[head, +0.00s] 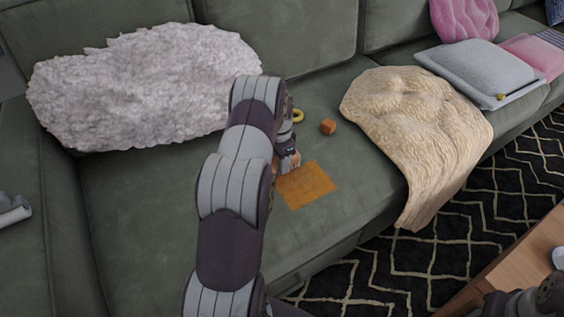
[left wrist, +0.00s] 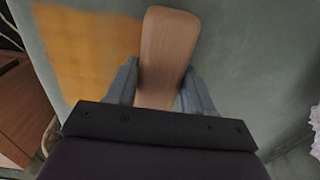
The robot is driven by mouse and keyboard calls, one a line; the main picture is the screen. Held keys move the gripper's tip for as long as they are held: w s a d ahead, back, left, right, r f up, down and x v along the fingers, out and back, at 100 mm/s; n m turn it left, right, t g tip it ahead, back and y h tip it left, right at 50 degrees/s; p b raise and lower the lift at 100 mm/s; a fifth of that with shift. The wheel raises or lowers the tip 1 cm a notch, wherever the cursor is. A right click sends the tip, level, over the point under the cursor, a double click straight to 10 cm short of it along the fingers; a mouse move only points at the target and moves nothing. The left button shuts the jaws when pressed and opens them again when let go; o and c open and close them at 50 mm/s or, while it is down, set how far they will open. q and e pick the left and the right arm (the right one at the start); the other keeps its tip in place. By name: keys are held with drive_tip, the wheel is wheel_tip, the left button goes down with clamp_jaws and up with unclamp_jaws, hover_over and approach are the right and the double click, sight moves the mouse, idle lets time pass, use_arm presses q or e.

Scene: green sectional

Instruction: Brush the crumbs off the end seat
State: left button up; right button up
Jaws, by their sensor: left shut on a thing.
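An orange-brown patch (head: 307,184), perhaps the crumbs, lies flat on the green seat (head: 150,205) near its front edge. Single crumbs are too small to make out. My left gripper (head: 290,160) is low over the seat at the patch's far left corner. It is shut on a wooden brush (left wrist: 168,55), whose smooth brown back shows between the fingers in the left wrist view. There the blurred orange patch (left wrist: 90,50) lies just left of the brush. The brush's underside is hidden, so I cannot tell whether it touches the seat.
A small orange-brown cube (head: 328,127) and a yellow ring (head: 298,115) lie on the seat beyond the patch. A beige throw (head: 420,135) drapes over the front edge at right. A fluffy white throw (head: 145,85) lies at left. A wooden table (head: 520,265) stands at lower right.

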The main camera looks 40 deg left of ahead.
use_arm(q)
drive_tip(key=shift+f, duration=0.1)
drive_tip(key=shift+s+d, duration=0.15)
drive_tip(key=shift+d, duration=0.05)
drive_tip(key=d+p, duration=0.1)
drive_tip(key=s+d+p, duration=0.1)
drive_tip(key=d+p, duration=0.1)
drive_tip(key=d, duration=0.1)
drive_tip(key=shift+s+d+r, duration=0.1)
drive_tip(key=shift+s+r, duration=0.1)
drive_tip(key=shift+s, duration=0.2)
drive_tip(key=shift+s+d+f+p, duration=0.2)
drive_tip(key=shift+d+p, duration=0.15)
drive_tip(key=shift+d, duration=0.15)
